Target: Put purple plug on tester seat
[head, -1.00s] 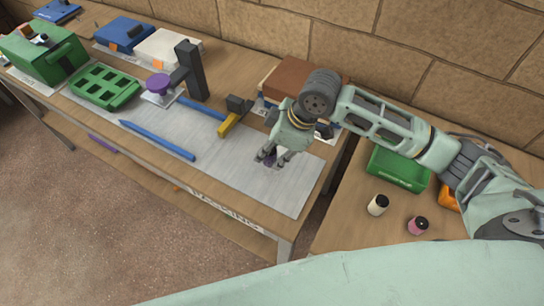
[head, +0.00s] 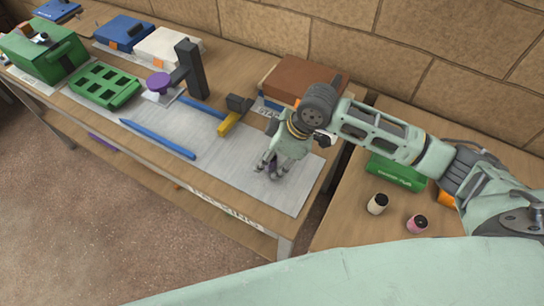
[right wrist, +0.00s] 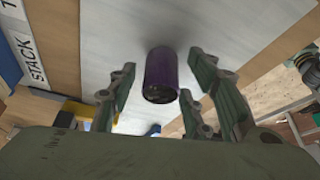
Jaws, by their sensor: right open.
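The purple plug (right wrist: 160,76) is a dark purple cylinder over the pale grey mat, between the open fingers of my right gripper (right wrist: 161,70). Gaps show between it and the fingers on both sides. In the head view, the right gripper (head: 270,169) points down at the right part of the mat, and the plug (head: 273,166) is mostly hidden by its fingers. A dark post (head: 189,70) stands on the mat with a purple disc (head: 158,82) above a small light base; I cannot tell whether this is the tester seat. My left gripper is out of view.
A green tray (head: 104,89) is at the left. A brown block (head: 296,80) stands behind my gripper. White (head: 377,204) and pink (head: 417,223) cylinders stand on the right table.

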